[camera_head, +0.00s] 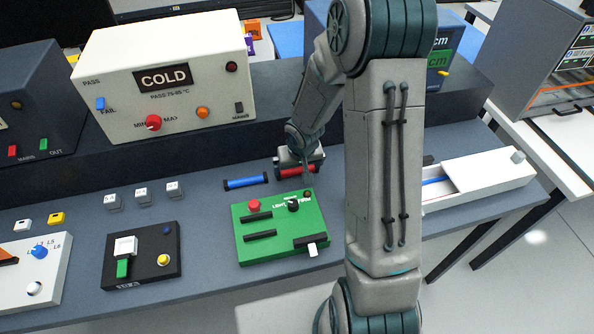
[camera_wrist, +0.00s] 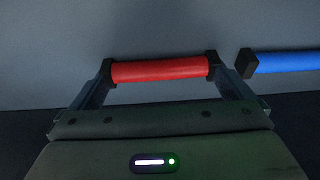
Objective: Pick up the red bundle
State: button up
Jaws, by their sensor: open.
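The red bundle (camera_head: 297,172) is a red cylinder with dark end caps, lying on the grey-blue bench. In the wrist view the red bundle (camera_wrist: 160,69) lies crosswise between the fingertips of my gripper (camera_wrist: 160,76). The fingers are spread, one by each dark end cap. I cannot tell whether they touch the caps. In the head view my gripper (camera_head: 299,165) is down at the bench over the red bundle and hides part of it.
A blue bundle (camera_head: 246,182) lies just left of the red one; it also shows in the wrist view (camera_wrist: 288,62). A green panel (camera_head: 280,228) sits in front. A white COLD box (camera_head: 165,75) stands behind left. A white open tray (camera_head: 478,180) lies right, past my arm.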

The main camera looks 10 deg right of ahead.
jog(key=c, duration=0.7)
jog(key=shift+r, duration=0.15)
